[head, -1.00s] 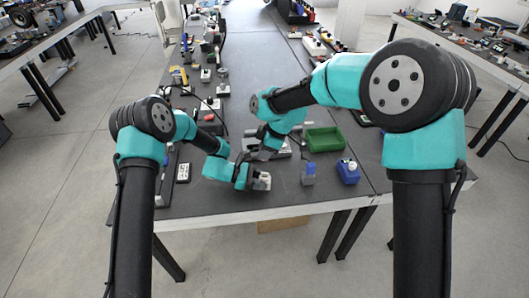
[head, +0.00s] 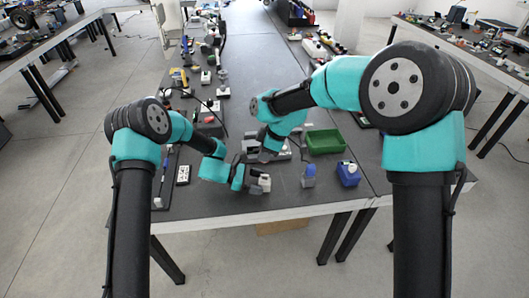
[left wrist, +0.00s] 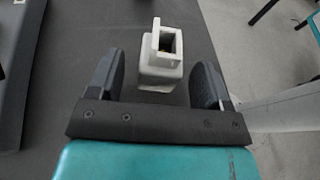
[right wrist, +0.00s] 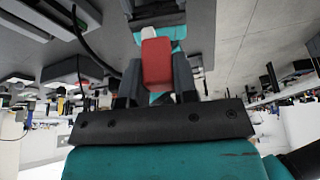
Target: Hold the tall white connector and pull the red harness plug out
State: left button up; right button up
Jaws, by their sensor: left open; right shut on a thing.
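The tall white connector (left wrist: 162,60) stands upright on the table in the left wrist view, its square top socket open and empty. It also shows near the table's front edge in the head view (head: 264,182). My left gripper (left wrist: 160,85) is open, one finger on each side of the connector's near side, apart from it. My right gripper (right wrist: 157,85) is shut on the red harness plug (right wrist: 157,62), which has a whitish end. In the head view my right gripper (head: 265,156) is behind the connector; the plug is hidden there.
A green tray (head: 325,141), a blue container (head: 348,174) and a grey-blue bottle (head: 309,176) stand to the right. A white remote-like device (head: 183,175) lies to the left. The table's front edge is close to the connector.

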pick_arm(q)
jog(key=v, duration=1)
jog(key=shift+a+r, duration=0.15)
jog(key=shift+a, duration=0.15)
pick_arm(e)
jog(key=shift+w, duration=0.1)
